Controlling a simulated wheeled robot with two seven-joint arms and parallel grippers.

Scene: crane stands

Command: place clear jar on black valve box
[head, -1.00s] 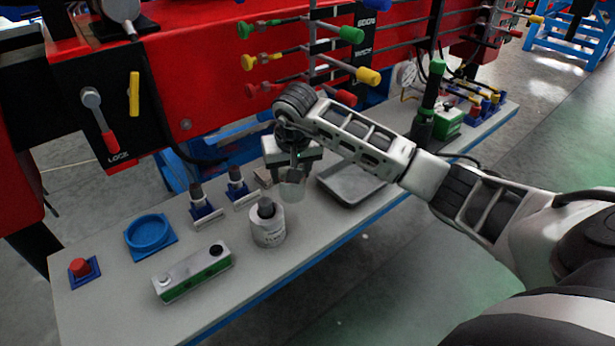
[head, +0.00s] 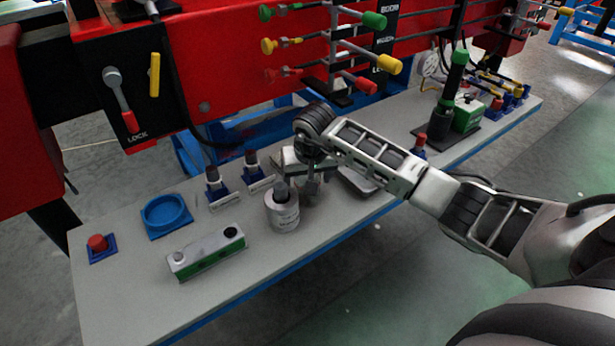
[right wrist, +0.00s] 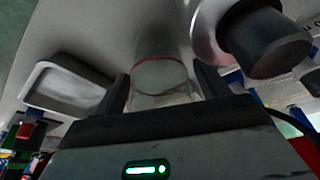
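The clear jar (right wrist: 160,78) stands between the two fingers of my right gripper (right wrist: 163,82) in the right wrist view, with a thin red ring around it. In the head view my right gripper (head: 311,186) points down low over the bench, just behind and right of a white cylinder, and largely hides the jar. The fingers sit on either side of the jar, with what look like narrow gaps. I cannot pick out the black valve box with certainty. My left gripper is not in view.
The white cylinder (head: 283,214) with a dark knob stands close beside my right gripper. A grey tray (head: 357,181) lies on its other side. A green-sided box (head: 206,254), a blue ring holder (head: 166,213) and a red button (head: 98,243) are left on the bench (head: 130,300).

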